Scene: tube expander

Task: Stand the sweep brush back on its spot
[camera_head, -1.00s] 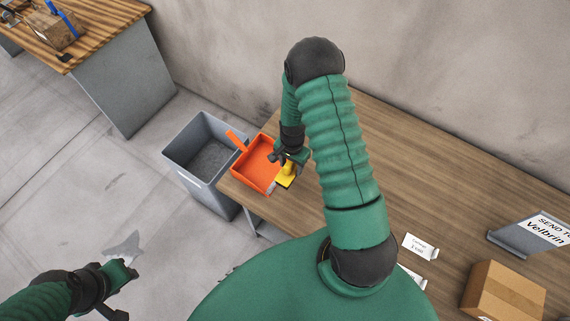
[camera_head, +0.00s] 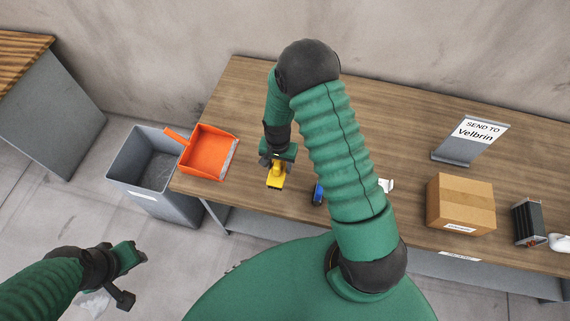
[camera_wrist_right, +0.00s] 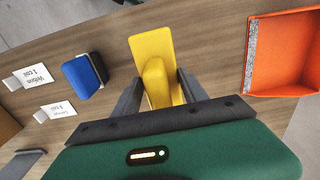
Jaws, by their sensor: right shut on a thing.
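The yellow sweep brush (camera_head: 277,177) is in my right gripper (camera_head: 277,161), over the front left part of the table. In the right wrist view, the two dark fingers of the right gripper (camera_wrist_right: 160,88) close on either side of the handle of the brush (camera_wrist_right: 150,45). The broad yellow end points away from the gripper. I cannot tell whether the brush touches the table. An orange dustpan (camera_head: 207,152) lies to its left, and also shows in the right wrist view (camera_wrist_right: 288,55). My left gripper (camera_head: 130,277) is empty, out over the floor; its opening is unclear.
A grey bin (camera_head: 150,185) stands left of the table (camera_head: 235,95). A blue and black object (camera_wrist_right: 83,75) and white cards (camera_wrist_right: 30,78) lie right of the brush. A cardboard box (camera_head: 460,203) and sign (camera_head: 470,140) stand further right.

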